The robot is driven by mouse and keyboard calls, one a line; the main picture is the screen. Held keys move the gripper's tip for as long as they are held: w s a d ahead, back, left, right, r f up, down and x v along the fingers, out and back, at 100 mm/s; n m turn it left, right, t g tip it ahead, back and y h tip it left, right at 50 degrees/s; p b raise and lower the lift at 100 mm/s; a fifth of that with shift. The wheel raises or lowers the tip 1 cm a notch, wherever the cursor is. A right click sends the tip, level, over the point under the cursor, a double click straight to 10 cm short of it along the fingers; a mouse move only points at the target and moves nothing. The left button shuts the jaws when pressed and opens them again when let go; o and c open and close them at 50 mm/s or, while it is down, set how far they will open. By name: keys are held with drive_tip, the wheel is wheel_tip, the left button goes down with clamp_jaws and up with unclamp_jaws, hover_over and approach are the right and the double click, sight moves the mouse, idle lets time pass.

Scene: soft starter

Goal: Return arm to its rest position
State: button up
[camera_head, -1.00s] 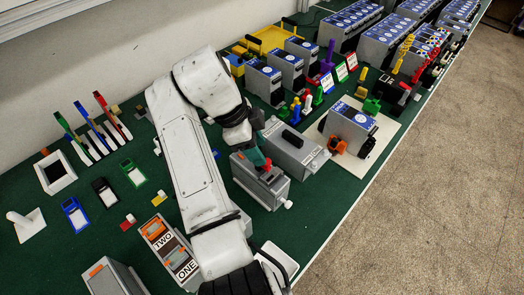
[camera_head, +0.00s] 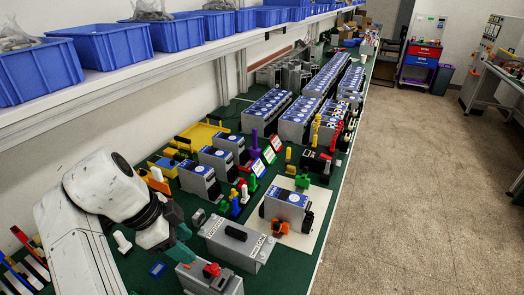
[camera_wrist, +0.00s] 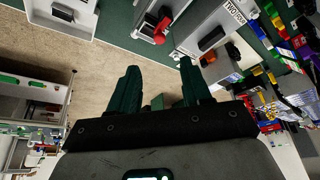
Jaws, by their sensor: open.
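My white arm (camera_head: 80,235) comes up at the lower left of the head view, over the green bench. My gripper (camera_head: 182,243) has dark green fingers and hangs beside and behind the grey box with a red knob (camera_head: 212,272). In the wrist view my gripper (camera_wrist: 161,82) shows its two fingers spread apart with nothing between them. The red knob also shows in the wrist view (camera_wrist: 161,30), beyond the fingertips and apart from them.
A grey lidded box (camera_head: 250,250) stands just right of the gripper. A soft starter (camera_head: 288,203) sits on a white board. Blue bins (camera_head: 100,45) line a shelf above the bench. The floor (camera_head: 430,190) right of the bench is clear.

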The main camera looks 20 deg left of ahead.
drive_tip(key=shift+n, duration=0.3)
drive_tip(key=w+d+f, duration=0.1)
drive_tip(key=d+f, duration=0.1)
drive_tip(key=w+d+f, duration=0.1)
drive_tip(key=d+f, duration=0.1)
drive_tip(key=w+d+f, duration=0.1)
drive_tip(key=d+f, duration=0.1)
drive_tip(key=d, duration=0.1)
drive_tip(key=shift+w+b, duration=0.35)
drive_tip(key=s+d+f+n+g+b, duration=0.1)
drive_tip(key=d+f, duration=0.5)
drive_tip(key=d, duration=0.5)
drive_tip(key=s+d+f+n+y+b, duration=0.1)
drive_tip(key=d+f+n, duration=0.1)
drive_tip(key=d+f, duration=0.65)
drive_tip(key=s+d+f+n+g, duration=0.1)
drive_tip(key=d+f, duration=0.3)
drive_tip(key=d, duration=1)
drive_tip(key=s+d+f+n+y+b, duration=0.1)
drive_tip(key=s+d+n, duration=0.1)
drive_tip(key=s+d, duration=0.5)
drive_tip(key=s+d+f+n+y+b, duration=0.1)
drive_tip(key=s+d+n, duration=0.1)
drive_tip(key=s+d, duration=0.6)
drive_tip(key=s, duration=0.5)
drive_tip(key=shift+s, duration=0.4)
